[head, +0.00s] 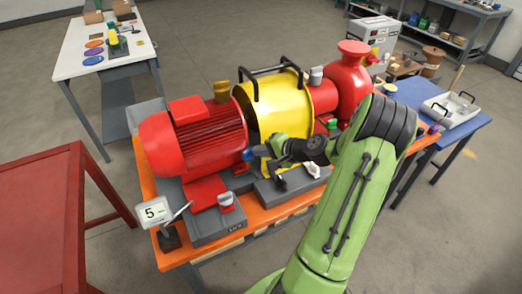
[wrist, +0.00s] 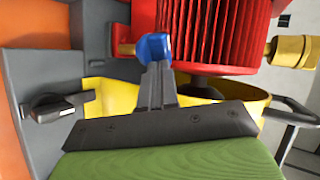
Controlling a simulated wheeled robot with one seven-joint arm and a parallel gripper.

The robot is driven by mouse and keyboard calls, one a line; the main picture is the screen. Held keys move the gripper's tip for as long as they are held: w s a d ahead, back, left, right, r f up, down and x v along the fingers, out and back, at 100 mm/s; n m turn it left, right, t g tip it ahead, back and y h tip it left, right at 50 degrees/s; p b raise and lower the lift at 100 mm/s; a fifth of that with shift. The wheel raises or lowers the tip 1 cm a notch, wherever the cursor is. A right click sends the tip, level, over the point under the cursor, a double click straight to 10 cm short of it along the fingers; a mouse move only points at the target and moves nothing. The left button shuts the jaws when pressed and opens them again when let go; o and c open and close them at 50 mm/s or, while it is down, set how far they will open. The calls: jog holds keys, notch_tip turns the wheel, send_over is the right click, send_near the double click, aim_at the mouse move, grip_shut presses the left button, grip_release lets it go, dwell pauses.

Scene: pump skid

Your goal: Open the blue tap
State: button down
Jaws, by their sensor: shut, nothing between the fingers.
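The blue tap (head: 247,153) shows in the head view as a small blue handle between the red motor and the yellow housing. In the wrist view the blue tap (wrist: 153,47) stands just beyond my fingertips, in front of the red finned motor. My gripper (head: 259,151) reaches in from the right, pointing left at the tap. In the wrist view my gripper (wrist: 155,72) has its dark fingers together, with nothing between them. The fingertips are at or very close to the blue handle; I cannot tell whether they touch. The tap's lower part is hidden behind the fingers.
The red motor (head: 192,135), yellow housing (head: 290,95) and red pump (head: 349,75) stand on an orange bench. A black-handled lever (wrist: 58,106) is at left in the wrist view. A sign marked 5 (head: 154,212) stands at the bench's front left. A red table (head: 45,200) is at left.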

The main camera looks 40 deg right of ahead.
jog(key=shift+w+d+n+y, duration=0.1)
jog(key=shift+d+n+y, duration=0.05)
jog(key=shift+n+y, duration=0.5)
jog(key=shift+w+d+n+g+y+p, duration=0.35)
jog(key=shift+w+n+g+y+p, duration=0.1)
jog(key=shift+p, duration=0.3)
jog(key=shift+w+d, duration=0.1)
jog(key=shift+d, duration=0.05)
jog(key=p+v, duration=0.1)
jog(key=v, duration=1.4)
jog(key=shift+s, duration=0.35)
jog(key=shift+d, duration=0.15)
